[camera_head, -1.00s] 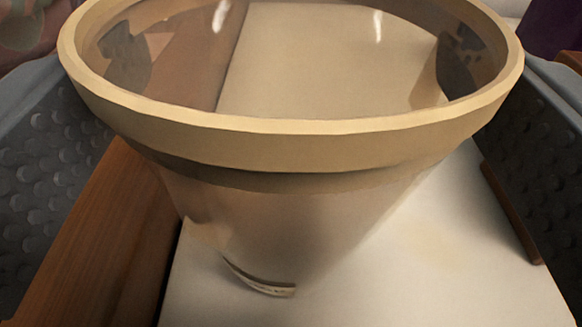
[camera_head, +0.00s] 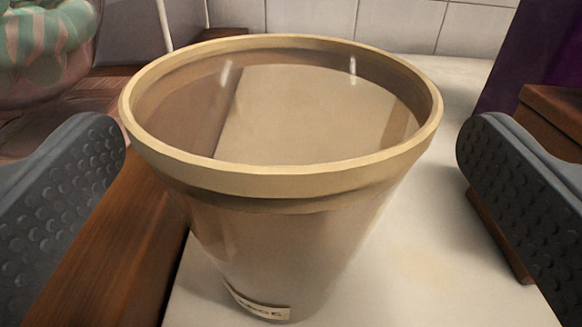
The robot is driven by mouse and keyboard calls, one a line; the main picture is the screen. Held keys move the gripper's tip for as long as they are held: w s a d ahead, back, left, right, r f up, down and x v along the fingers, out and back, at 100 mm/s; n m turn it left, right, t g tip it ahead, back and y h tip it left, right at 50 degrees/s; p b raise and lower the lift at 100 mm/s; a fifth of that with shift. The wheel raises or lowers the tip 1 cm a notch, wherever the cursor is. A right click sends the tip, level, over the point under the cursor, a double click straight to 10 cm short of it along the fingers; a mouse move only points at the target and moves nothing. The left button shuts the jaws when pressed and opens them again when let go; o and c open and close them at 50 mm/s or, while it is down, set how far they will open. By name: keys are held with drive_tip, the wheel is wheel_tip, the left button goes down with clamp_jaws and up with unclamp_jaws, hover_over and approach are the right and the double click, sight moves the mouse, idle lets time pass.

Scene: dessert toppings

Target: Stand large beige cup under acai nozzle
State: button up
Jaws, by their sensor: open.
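The large beige cup (camera_head: 290,235) stands upright on a white surface in the middle of the view. It is see-through, with a thick beige rim and a small label (camera_head: 257,303) low on its front. My gripper (camera_head: 290,160) is open, with one dark grey dimpled finger on each side of the cup. I see no acai nozzle in this view.
A wooden edge (camera_head: 115,245) runs along the left of the white surface (camera_head: 425,225). A clear container with green and pink contents (camera_head: 45,45) is at the back left. A brown wooden block (camera_head: 545,115) and a purple object (camera_head: 515,65) are at the right. A tiled wall (camera_head: 400,25) stands behind.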

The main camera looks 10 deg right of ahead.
drive_tip(key=shift+p+v, duration=0.3)
drive_tip(key=shift+v, duration=2.35)
